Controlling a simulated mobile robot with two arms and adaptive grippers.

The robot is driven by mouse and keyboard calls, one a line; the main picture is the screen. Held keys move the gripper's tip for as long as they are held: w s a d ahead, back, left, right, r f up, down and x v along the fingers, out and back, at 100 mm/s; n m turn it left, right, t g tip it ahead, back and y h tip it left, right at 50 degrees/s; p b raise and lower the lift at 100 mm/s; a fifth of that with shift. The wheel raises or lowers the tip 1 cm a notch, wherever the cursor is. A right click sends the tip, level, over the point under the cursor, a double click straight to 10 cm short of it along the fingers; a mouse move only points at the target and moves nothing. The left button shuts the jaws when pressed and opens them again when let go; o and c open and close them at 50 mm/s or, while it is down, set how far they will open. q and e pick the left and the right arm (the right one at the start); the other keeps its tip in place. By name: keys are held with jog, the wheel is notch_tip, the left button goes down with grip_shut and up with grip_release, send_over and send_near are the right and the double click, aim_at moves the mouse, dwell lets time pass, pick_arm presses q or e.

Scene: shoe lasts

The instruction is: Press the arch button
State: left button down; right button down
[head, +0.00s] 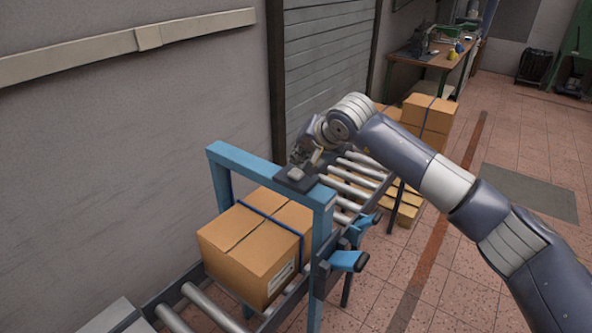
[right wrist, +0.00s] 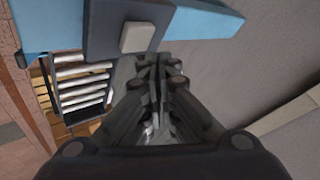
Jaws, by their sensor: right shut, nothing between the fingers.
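The blue arch (head: 245,160) spans the roller conveyor. A dark box (head: 283,181) sits on its top bar and bears a pale square button (head: 296,173). The right wrist view shows the button (right wrist: 137,38) on the dark box (right wrist: 100,28) against the blue bar (right wrist: 205,20). My right gripper (head: 307,164) is shut and empty, close to the button at the arch top. In the right wrist view its fingertips (right wrist: 158,64) lie just below the button; whether they touch it I cannot tell. My left gripper is not in view.
A strapped cardboard box (head: 245,250) stands on the conveyor under the arch. Bare rollers (head: 350,178) run on behind it. More boxes (head: 428,115) stand beyond. A workbench (head: 440,55) is at the back. The tiled floor at right is mostly open.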

notch_tip(320, 180, up, 5)
jog(key=shift+r+p, duration=0.1)
jog(key=shift+p, duration=0.6)
